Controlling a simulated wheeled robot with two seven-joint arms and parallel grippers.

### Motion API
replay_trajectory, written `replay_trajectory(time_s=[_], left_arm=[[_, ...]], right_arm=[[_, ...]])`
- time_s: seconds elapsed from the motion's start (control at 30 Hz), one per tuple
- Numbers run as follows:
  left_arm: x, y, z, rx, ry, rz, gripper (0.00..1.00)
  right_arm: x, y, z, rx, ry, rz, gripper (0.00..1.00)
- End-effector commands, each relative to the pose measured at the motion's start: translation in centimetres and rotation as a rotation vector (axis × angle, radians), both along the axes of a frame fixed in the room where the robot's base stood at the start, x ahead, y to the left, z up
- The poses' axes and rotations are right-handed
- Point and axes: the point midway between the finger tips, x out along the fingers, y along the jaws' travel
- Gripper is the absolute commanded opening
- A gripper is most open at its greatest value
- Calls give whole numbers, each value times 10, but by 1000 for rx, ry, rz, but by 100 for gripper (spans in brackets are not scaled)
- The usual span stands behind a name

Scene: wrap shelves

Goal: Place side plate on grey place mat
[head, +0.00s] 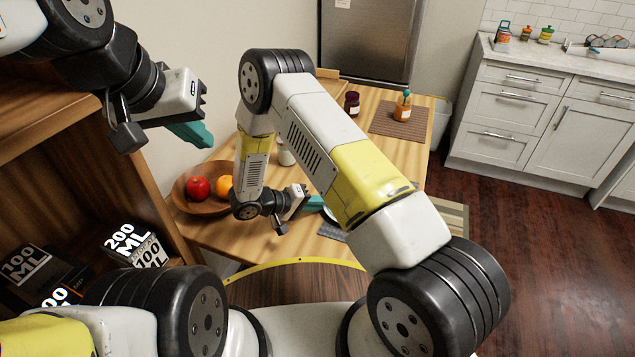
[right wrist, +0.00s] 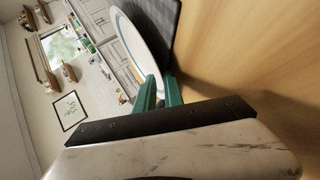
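The white side plate (right wrist: 141,45) shows in the right wrist view, its rim between the teal fingers of my right gripper (right wrist: 160,92). The fingers look shut on that rim. In the head view my right gripper (head: 314,203) is low over the near part of the table, and only a sliver of the plate (head: 330,214) shows past my arm. The grey place mat (head: 329,232) is just below it, partly hidden by my arm; it also shows in the right wrist view (right wrist: 166,18) close beside the plate. My left gripper (head: 190,133) is raised, empty, its fingers seeming together.
A wooden bowl (head: 190,205) with a red apple (head: 198,187) and an orange (head: 225,184) stands left of my right gripper. A brown mat (head: 385,122), a dark jar (head: 352,103) and an orange bottle (head: 403,107) are farther back. A wooden shelf (head: 40,115) stands at left.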

Motion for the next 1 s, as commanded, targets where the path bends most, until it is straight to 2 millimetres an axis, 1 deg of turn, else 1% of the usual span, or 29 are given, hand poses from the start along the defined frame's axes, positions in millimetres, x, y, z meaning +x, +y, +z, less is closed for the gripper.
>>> replay_trajectory(time_s=[0.3,0.43,0.53,0.57,0.67,0.77,0.8,0.83,1.0], left_arm=[[0,0,0,0,0,0,0],[0,0,0,0,0,0,0],[0,0,0,0,0,0,0],[0,0,0,0,0,0,0],[0,0,0,0,0,0,0],[0,0,0,0,0,0,0],[0,0,0,0,0,0,0],[0,0,0,0,0,0,0],[0,0,0,0,0,0,0]], right_arm=[[-17,44,23,1,-2,5,12],[-22,57,30,0,-1,3,12],[-23,59,38,8,5,-8,12],[-23,58,43,14,9,-16,12],[-23,47,69,53,44,-58,12],[-26,28,107,129,101,-118,12],[-29,20,124,166,128,-140,12],[-32,14,136,197,145,-156,12],[-57,-19,197,386,230,-213,12]])
